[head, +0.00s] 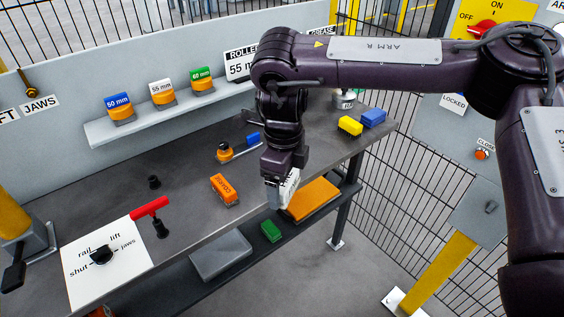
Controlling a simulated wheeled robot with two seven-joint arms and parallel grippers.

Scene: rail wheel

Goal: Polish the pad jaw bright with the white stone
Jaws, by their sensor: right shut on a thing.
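My right gripper (281,192), at the end of the dark arm from the right, is shut on a white stone (291,186) with dark lettering, partly hidden by the fingers. It is near the front edge of the grey bench. An orange stone marked coarse (224,190) lies on the bench to its left. Behind that, an orange piece with a black knob (225,151) stands beside a blue block (253,139). I cannot tell for certain which part is the pad jaw. My left gripper is out of view.
A shelf (135,128) carries several labelled rollers. A yellow block (350,125) and a blue block (373,118) sit at the bench's right end. A red-handled lever (150,208) and a selector knob (102,253) stand at front left. An orange slab (312,199) lies on the lower shelf.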

